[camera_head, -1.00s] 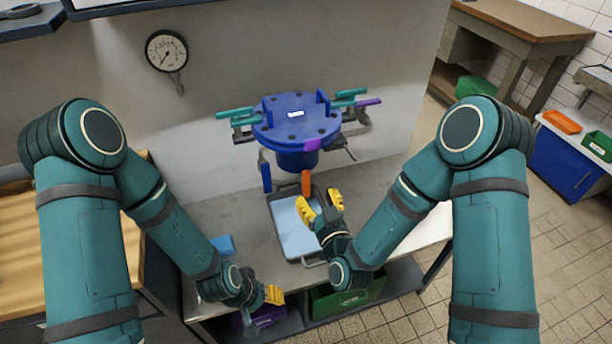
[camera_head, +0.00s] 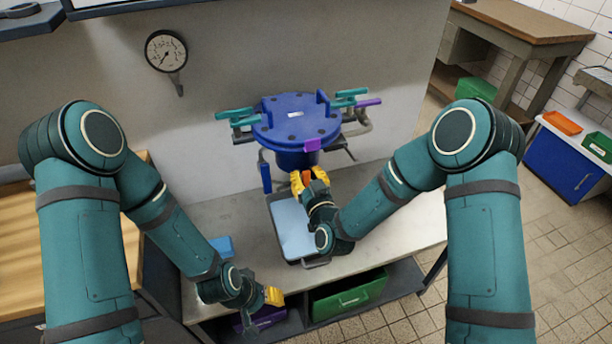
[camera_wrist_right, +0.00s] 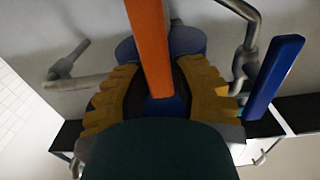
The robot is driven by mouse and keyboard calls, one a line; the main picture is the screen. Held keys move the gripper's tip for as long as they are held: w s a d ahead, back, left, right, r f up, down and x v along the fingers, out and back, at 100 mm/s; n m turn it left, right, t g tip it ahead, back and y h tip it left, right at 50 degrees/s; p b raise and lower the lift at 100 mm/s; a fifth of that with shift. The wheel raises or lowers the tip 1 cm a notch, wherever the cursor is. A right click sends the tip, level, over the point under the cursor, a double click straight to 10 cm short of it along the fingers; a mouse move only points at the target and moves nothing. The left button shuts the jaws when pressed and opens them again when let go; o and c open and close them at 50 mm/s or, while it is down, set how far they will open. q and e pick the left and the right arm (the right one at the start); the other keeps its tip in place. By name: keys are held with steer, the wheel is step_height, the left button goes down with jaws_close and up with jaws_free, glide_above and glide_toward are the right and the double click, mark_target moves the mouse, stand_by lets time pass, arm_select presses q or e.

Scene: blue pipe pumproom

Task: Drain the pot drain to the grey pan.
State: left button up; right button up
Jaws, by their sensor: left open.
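The blue pot (camera_head: 290,125), with bolted lid and pipes, stands against the wall at the back of the bench. Its orange drain handle (camera_wrist_right: 150,50) hangs at the pot's front and is mostly hidden in the head view. My right gripper (camera_head: 308,179) is open just below the pot. In the right wrist view its yellow fingers (camera_wrist_right: 160,90) lie on either side of the orange handle, with gaps; contact cannot be told. The grey pan (camera_head: 292,232) with a pale blue inside sits on the bench below, partly covered by my right wrist. My left gripper (camera_head: 273,297) is open and empty at the bench's front edge.
A blue lever (camera_head: 265,172) hangs left of the drain; it also shows at the right in the wrist view (camera_wrist_right: 275,75). Teal handles (camera_head: 236,114) and a purple handle (camera_head: 367,102) stick out beside the lid. A green crate (camera_head: 348,297) sits under the bench.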

jaws_close()
steer(key=shift+w+d+f+m, duration=0.15)
steer(key=shift+d+f+m, duration=0.4)
steer(key=shift+m, duration=2.45)
steer(key=shift+w+d+f+m, duration=0.2)
steer(key=shift+d+f+m, duration=0.35)
steer(key=shift+m, duration=2.45)
steer(key=shift+w+d+f+m, duration=0.15)
steer(key=shift+d+f+m, duration=0.4)
steer(key=shift+m, duration=2.45)
steer(key=shift+f, duration=0.1)
